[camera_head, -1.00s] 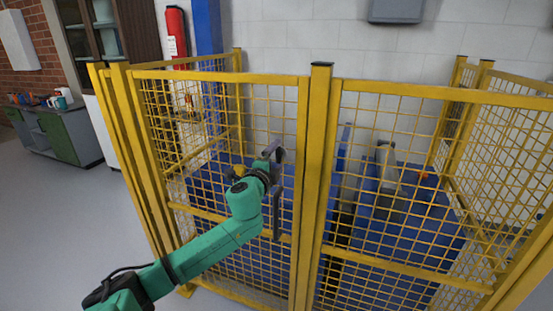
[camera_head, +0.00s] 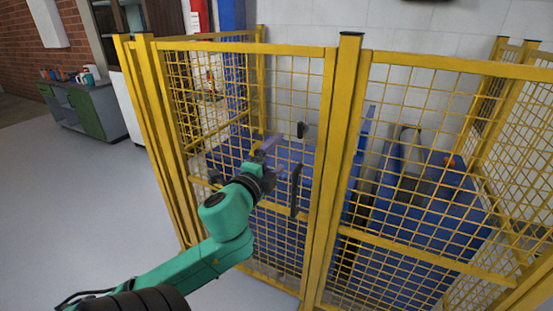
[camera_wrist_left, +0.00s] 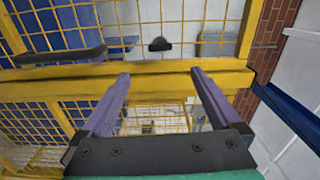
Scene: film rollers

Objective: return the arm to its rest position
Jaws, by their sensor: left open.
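My left arm is green and reaches up from the bottom left in the head view. Its gripper (camera_head: 283,165) is in front of the left panel of a yellow mesh cage (camera_head: 345,130). The two purple fingers are apart with nothing between them. They also show in the left wrist view (camera_wrist_left: 160,78), pointing toward a yellow cage rail (camera_wrist_left: 150,82). A dark vertical bar handle (camera_head: 296,190) on the panel is just right of the gripper. Whether they touch is unclear. My right gripper is out of view.
Blue machine blocks (camera_head: 420,220) stand inside the cage. A small black knob (camera_head: 302,130) shows behind the mesh. Free grey floor (camera_head: 60,200) lies to the left, with a cabinet (camera_head: 88,108) farther back beside a brick wall.

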